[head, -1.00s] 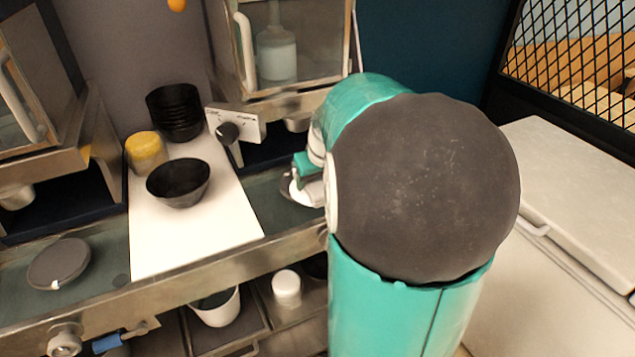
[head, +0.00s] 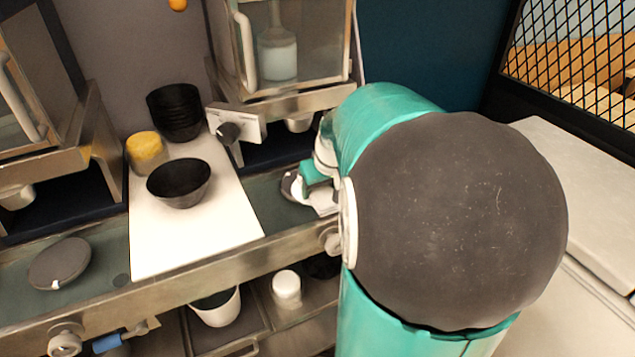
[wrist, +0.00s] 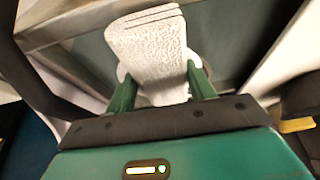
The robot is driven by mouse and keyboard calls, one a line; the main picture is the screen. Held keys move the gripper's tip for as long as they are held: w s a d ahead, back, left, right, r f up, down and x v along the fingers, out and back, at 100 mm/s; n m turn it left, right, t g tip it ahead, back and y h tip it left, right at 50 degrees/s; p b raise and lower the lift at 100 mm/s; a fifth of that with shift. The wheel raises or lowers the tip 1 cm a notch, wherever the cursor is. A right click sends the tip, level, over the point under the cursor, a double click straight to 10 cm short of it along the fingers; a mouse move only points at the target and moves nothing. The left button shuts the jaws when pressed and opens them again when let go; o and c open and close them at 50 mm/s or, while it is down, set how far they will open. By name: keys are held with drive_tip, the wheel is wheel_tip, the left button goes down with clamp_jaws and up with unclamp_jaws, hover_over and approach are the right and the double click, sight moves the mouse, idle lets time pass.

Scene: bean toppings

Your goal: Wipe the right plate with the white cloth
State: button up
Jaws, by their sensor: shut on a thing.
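The white cloth (wrist: 150,45) is textured and folded, and it sits between the two green fingers of my gripper (wrist: 160,88) in the wrist view. In the head view the cloth (head: 325,201) shows as a small white patch beside my gripper (head: 318,180). The right plate (head: 289,184) shows only as a dark edge at the left of the gripper, on the right counter section. My arm hides most of it. I cannot tell whether the cloth touches the plate.
The left plate (head: 60,263), dark and round, lies on the left counter section. A white board (head: 190,243) between the sections holds a black bowl (head: 180,182), stacked black bowls (head: 174,108) and a yellow-topped container (head: 147,150). A glass-fronted dispenser (head: 285,45) stands behind the right section.

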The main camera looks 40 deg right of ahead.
drive_tip(key=shift+s, duration=0.2)
drive_tip(key=shift+w, duration=0.1)
drive_tip(key=shift+w+d+f, duration=0.1)
drive_tip(key=shift+w+d, duration=0.1)
drive_tip(key=shift+w, duration=0.6)
drive_tip(key=shift+w+d, duration=0.2)
drive_tip(key=shift+w, duration=0.6)
drive_tip(key=shift+s+a, duration=0.25)
drive_tip(key=shift+s, duration=0.6)
drive_tip(key=shift+s+a, duration=0.2)
drive_tip(key=shift+s, duration=0.65)
drive_tip(key=shift+w+d, duration=0.25)
drive_tip(key=shift+w, duration=0.6)
drive_tip(key=shift+w+d, duration=0.2)
drive_tip(key=shift+w, duration=0.65)
drive_tip(key=shift+s, duration=0.15)
